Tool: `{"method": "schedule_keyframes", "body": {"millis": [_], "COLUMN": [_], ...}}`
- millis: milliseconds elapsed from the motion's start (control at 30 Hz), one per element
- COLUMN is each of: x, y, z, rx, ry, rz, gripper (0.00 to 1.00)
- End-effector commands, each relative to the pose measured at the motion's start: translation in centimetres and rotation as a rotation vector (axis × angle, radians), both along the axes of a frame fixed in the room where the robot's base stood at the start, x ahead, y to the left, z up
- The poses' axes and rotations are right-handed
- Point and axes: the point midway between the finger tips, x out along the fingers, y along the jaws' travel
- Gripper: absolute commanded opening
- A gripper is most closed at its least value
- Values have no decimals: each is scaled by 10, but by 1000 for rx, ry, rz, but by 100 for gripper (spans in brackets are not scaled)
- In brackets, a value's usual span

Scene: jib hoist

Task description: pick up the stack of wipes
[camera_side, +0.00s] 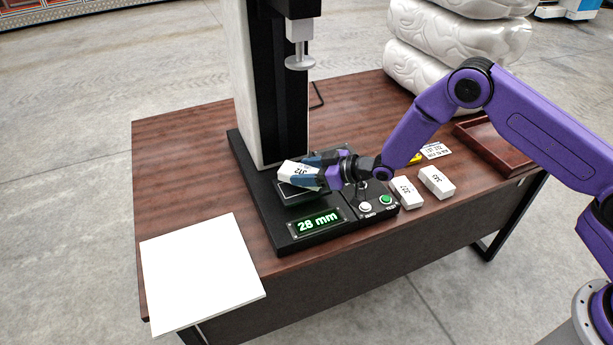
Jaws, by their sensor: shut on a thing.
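My gripper (308,171) is shut on a white labelled block (289,172) over the small plate of a black-based press or gauge (277,234). The fingers hide part of the block. I cannot tell whether it touches the plate. Two similar white blocks with printed labels, a left one (406,193) and a right one (437,182), lie on the table to the right of the base. Nothing else in view is clearly a stack of wipes, and I cannot tell whether these blocks are such stacks.
The gauge's round presser foot (299,62) hangs above the plate. Its display (318,222) reads about 28 mm. A white square sheet (203,272) lies at the table's front left. A brown tray (493,146) and stacked white puffy bags (440,45) are at right.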

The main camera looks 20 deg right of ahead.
Motion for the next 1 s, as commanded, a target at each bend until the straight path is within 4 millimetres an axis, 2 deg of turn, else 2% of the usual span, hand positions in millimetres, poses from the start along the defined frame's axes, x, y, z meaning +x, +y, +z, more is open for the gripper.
{"method": "schedule_keyframes", "body": {"millis": [67,400,700,1000], "x": [0,-46,-97,-124], "y": [0,-21,-43,-55], "z": [15,73,96,109], "rx": [2,3,1,1], "ry": [-4,-3,0,-1], "rz": [0,0,1,0], "gripper": [23,23,23,23]}}
